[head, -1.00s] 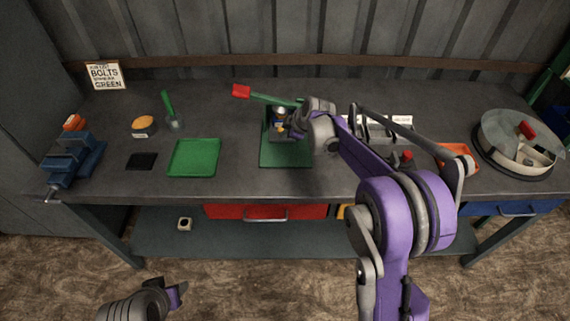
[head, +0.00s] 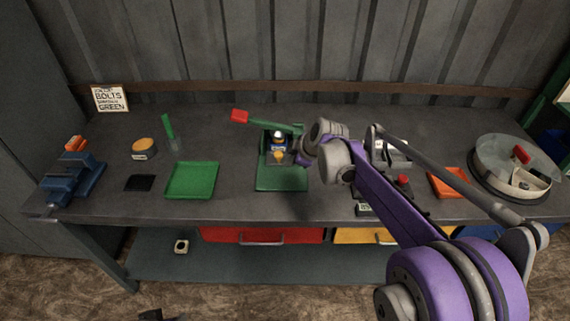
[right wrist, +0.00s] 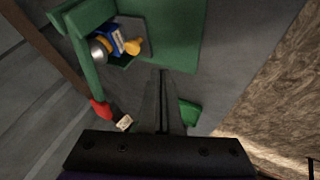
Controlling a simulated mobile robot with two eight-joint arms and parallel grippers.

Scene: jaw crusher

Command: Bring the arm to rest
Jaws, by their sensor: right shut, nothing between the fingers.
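The jaw crusher is a green press on a green base plate (head: 282,183), mid-bench in the head view. Its lever (head: 272,124) points left and ends in a red grip (head: 240,116). Blue, yellow and silver parts sit inside its frame; they also show in the right wrist view, where the crusher frame (right wrist: 88,55) is at upper left. My right gripper (head: 301,155) is just right of the crusher, partly hidden by its wrist. In the right wrist view its fingers (right wrist: 163,82) are together and empty. Only a dark bit of my left gripper (head: 158,315) shows at the bottom edge.
A green tray (head: 192,196), black pad (head: 139,183), yellow-topped pot (head: 144,148) and blue vise (head: 75,178) stand to the left. An orange tray (head: 447,197) and round lidded drum (head: 512,168) are at right. My right arm hides part of the bench.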

